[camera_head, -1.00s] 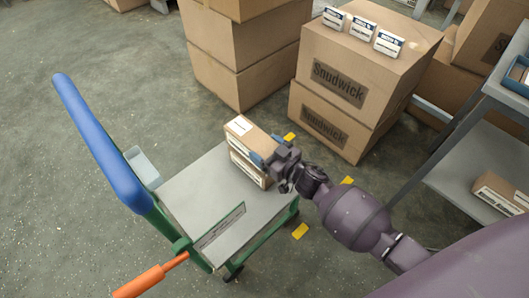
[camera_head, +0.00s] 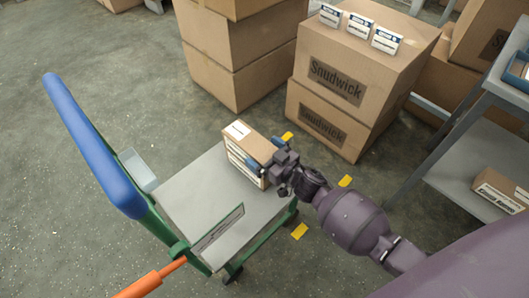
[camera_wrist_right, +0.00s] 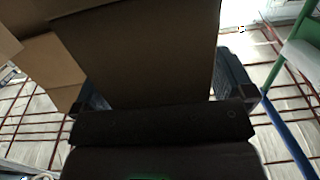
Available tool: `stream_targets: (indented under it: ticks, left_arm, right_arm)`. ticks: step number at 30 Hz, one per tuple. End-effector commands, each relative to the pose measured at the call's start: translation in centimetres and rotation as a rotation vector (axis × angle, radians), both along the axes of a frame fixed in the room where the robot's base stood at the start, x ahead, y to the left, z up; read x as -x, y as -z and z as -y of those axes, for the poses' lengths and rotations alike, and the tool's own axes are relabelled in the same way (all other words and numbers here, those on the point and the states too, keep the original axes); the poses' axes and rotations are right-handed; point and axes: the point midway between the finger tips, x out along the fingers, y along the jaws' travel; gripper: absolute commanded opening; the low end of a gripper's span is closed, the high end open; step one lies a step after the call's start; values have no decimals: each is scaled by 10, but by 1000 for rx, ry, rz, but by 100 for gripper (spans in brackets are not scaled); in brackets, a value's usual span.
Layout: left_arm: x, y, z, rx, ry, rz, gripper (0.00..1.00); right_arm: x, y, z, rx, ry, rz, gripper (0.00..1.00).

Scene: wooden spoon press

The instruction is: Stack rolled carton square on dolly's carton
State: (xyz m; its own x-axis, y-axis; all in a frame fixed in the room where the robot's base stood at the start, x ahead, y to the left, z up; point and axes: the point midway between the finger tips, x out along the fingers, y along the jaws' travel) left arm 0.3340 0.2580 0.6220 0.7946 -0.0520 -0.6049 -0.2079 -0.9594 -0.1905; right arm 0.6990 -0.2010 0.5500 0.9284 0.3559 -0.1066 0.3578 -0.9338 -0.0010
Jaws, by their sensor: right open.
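Two small brown cartons with white printed bands stand one on the other at the back right of the dolly's grey deck (camera_head: 190,195). The upper carton (camera_head: 239,131) has a white label on top. Its sides look lined up with the lower carton (camera_head: 247,175), though the seam is hard to make out. My right gripper (camera_head: 265,156) is at the stack's right end, its blue fingers on either side of the carton. In the right wrist view a carton (camera_wrist_right: 140,60) fills the space between the open fingers; I cannot tell if they touch it. My left gripper is not in view.
The dolly has a blue push handle (camera_head: 95,145) at left. An orange bar (camera_head: 150,281) shows at the front. Large Snudwick cartons (camera_head: 335,82) stand behind. A grey shelf rack (camera_head: 470,160) is at right. Yellow floor marks lie beside the dolly.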

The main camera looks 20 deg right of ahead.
Motion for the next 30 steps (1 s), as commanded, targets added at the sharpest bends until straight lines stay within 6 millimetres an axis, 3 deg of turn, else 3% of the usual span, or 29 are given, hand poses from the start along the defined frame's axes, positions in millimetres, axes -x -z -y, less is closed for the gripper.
stream_targets:
  ticks: [5,21,30]
  left_arm:
    - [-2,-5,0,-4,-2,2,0]
    - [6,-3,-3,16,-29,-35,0]
    - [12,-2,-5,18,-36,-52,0]
  right_arm:
    - [14,-6,6,1,0,4,100]
    - [95,-15,37,2,1,4,100]
    - [111,-15,43,0,0,2,100]
